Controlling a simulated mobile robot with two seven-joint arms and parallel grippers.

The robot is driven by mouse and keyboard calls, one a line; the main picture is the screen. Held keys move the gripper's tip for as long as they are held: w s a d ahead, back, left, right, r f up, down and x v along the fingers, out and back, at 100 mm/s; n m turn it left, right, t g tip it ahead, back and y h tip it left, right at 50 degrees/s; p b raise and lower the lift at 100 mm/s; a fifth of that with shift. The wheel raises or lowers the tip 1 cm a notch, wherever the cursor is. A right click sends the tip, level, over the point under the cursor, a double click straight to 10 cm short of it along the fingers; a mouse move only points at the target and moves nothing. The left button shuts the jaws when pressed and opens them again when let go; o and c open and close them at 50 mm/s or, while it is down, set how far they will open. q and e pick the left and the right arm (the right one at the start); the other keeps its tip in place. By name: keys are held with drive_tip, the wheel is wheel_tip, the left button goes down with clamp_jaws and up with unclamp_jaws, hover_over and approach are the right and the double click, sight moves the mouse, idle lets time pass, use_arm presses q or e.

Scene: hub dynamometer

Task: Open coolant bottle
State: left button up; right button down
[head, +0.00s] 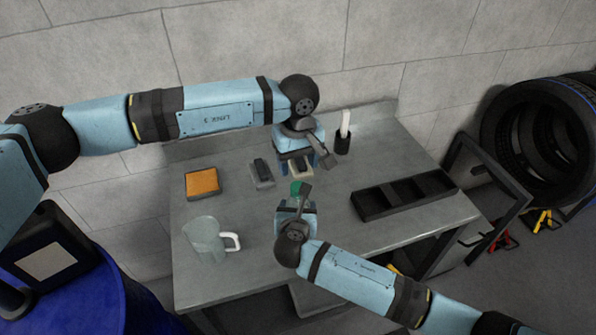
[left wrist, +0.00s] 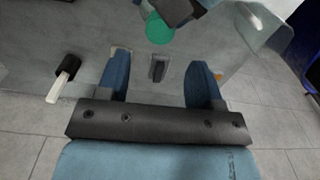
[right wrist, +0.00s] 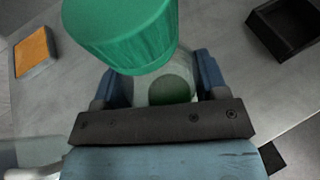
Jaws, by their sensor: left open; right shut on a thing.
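The coolant bottle has a green cap (head: 296,187), which shows just above my right gripper in the head view. In the right wrist view the cap (right wrist: 120,38) is large and sits on top of a translucent bottle body (right wrist: 157,88) with green inside. My right gripper (right wrist: 158,82) is shut on the bottle body below the cap; the arm hides most of the body in the head view. My left gripper (head: 299,172) is open and empty, just behind the cap. In the left wrist view the cap (left wrist: 160,29) lies beyond the open fingers (left wrist: 158,76), apart from them.
A clear jug (head: 206,240) stands at the table's front left. An orange-topped pad (head: 203,183) and a grey block with a black top (head: 262,173) lie behind it. A black compartment tray (head: 404,194) lies right. A brush in a dark holder (head: 343,140) stands at the back.

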sight(298, 186)
use_arm(q)
drive_tip(key=shift+r+m, duration=0.15)
drive_tip(key=shift+m, duration=0.15)
drive_tip(key=shift+f, duration=3.85)
drive_tip(key=c, duration=0.9)
drive_tip(key=shift+n, duration=1.4)
drive_tip(key=shift+c, duration=0.3)
drive_tip(key=o, duration=1)
drive_tip(key=shift+r, duration=0.1)
